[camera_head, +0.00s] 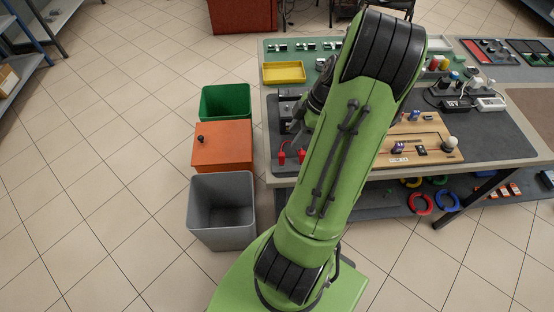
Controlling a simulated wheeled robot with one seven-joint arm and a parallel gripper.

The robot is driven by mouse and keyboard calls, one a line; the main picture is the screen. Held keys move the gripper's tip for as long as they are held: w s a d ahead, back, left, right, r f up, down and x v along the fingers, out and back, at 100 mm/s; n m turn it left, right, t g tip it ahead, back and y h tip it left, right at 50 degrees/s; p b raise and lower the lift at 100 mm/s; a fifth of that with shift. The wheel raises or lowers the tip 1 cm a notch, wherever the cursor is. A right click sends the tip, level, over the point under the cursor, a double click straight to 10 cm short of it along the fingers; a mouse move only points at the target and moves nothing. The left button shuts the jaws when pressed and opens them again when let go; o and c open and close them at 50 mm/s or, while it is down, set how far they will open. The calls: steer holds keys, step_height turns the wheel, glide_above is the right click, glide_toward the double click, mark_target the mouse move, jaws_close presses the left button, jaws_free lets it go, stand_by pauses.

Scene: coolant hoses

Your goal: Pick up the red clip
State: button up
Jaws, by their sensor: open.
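Two small red pieces stand near the front left corner of the table: one red piece (282,154) on the left and another red piece (301,156) just right of it. They are too small to tell which is the red clip. My gripper (296,136) is over the table's left part, just above and behind the red pieces in the picture. It is open, and I see nothing held in it. My own green arm hides part of it and much of the table's middle.
A yellow tray (284,72) sits at the table's back left. A wooden board (432,138) and a dark mat (507,140) lie to the right. Green (226,101), orange (222,147) and grey (221,213) bins stand left of the table. The floor further left is clear.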

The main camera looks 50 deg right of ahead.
mark_target(282, 154)
steer(key=x, duration=0.4)
steer(key=b+x, duration=0.1)
steer(key=x, duration=0.2)
steer(key=b+x, duration=0.1)
steer(key=x, duration=0.3)
steer(key=shift+w+a+f, duration=0.2)
steer(key=shift+a, duration=0.15)
jaws_close()
